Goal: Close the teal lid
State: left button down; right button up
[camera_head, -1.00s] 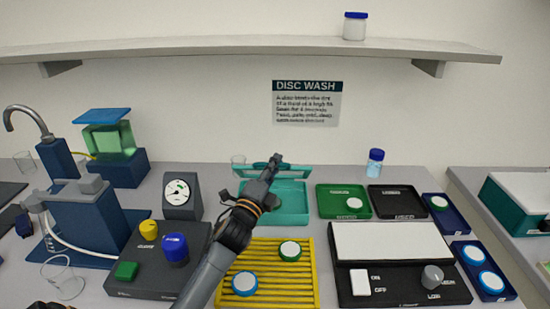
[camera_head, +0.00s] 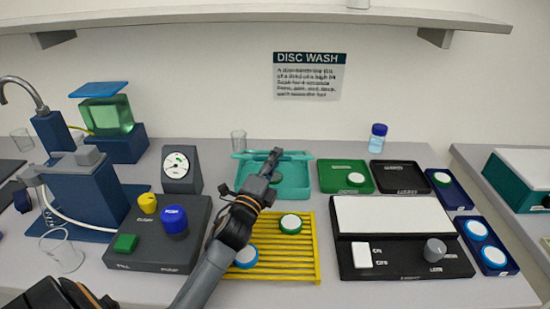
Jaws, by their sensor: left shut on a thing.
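The teal box (camera_head: 300,193) is an open tray at the back middle of the bench. A dark round thing lies partly hidden inside it. Its teal lid (camera_head: 243,155) shows as a narrow strip along the back edge, raised and seen nearly edge-on. My left gripper (camera_head: 273,157) reaches over the box from the front, with its fingers together at the lid's strip. It is shut on the lid, though the contact is small and partly hidden by the fingers.
A yellow rack (camera_head: 300,262) with white discs lies under my arm. A dark control box (camera_head: 135,258) with coloured knobs stands left. Green (camera_head: 333,176) and black (camera_head: 398,177) trays sit right of the teal box. A small glass (camera_head: 238,140) stands behind it.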

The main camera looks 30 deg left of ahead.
pick_arm(q)
jog(key=c, duration=1.7)
grip_release()
jog(key=shift+o, duration=0.2)
jog(key=v, duration=1.2)
jog(key=shift+s, duration=0.15)
jog(key=shift+d, duration=0.1)
